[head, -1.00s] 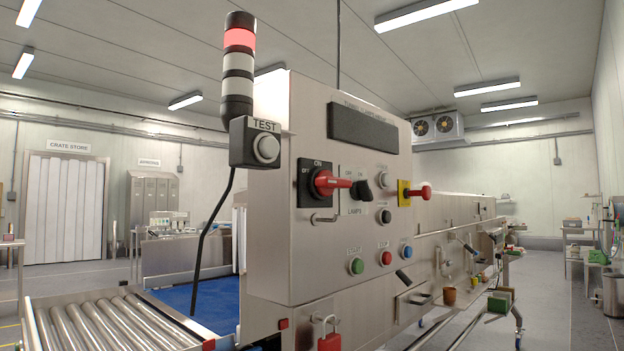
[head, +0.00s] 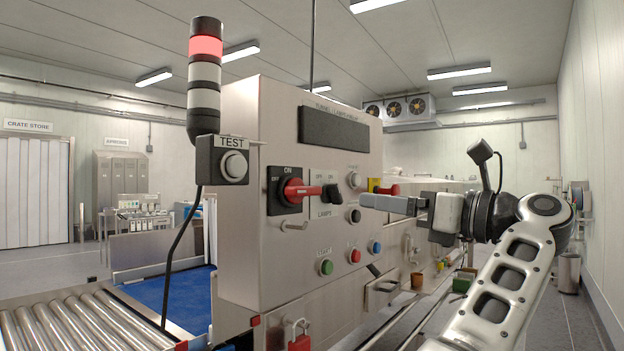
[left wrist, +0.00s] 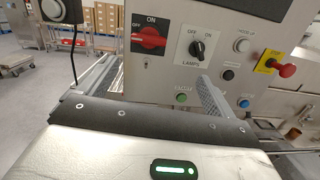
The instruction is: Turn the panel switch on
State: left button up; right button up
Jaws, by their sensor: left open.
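The steel control panel (head: 240,225) carries a red rotary switch (head: 293,190) marked ON and OFF, its handle lying level. In the left wrist view the red handle (left wrist: 149,40) is in line with OFF. Right of it, the black LAMPS switch (head: 331,195) also shows in the left wrist view (left wrist: 197,48), tilted toward OFF. My left gripper (head: 364,201) is in front of the panel's right part, close to a black button; contact cannot be judged. In the left wrist view its grey fingers (left wrist: 158,70) are wide apart with nothing between them. My right gripper is out of view.
A yellow-backed red knob (head: 384,189) is partly behind my left fingers. Green (head: 325,267), red (head: 354,255) and blue (head: 375,247) buttons sit lower down. A TEST box (head: 222,160) and signal tower (head: 205,75) stand left, above a roller conveyor (head: 85,325).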

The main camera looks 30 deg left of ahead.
aim_at(311, 187)
pick_arm(q)
jog(key=shift+n+g+h, duration=0.5)
jog(key=shift+n+g, duration=0.1)
jog(key=shift+n, duration=0.1)
jog(key=a, duration=0.5)
jog(key=a+r, duration=0.1)
jog(key=a, duration=0.3)
jog(key=a+r+p, duration=0.1)
jog(key=a, duration=0.4)
jog(key=shift+s+a+r, duration=0.1)
jog(key=shift+s+a, duration=0.2)
jog(key=shift+s, duration=0.05)
jog(key=c, duration=1)
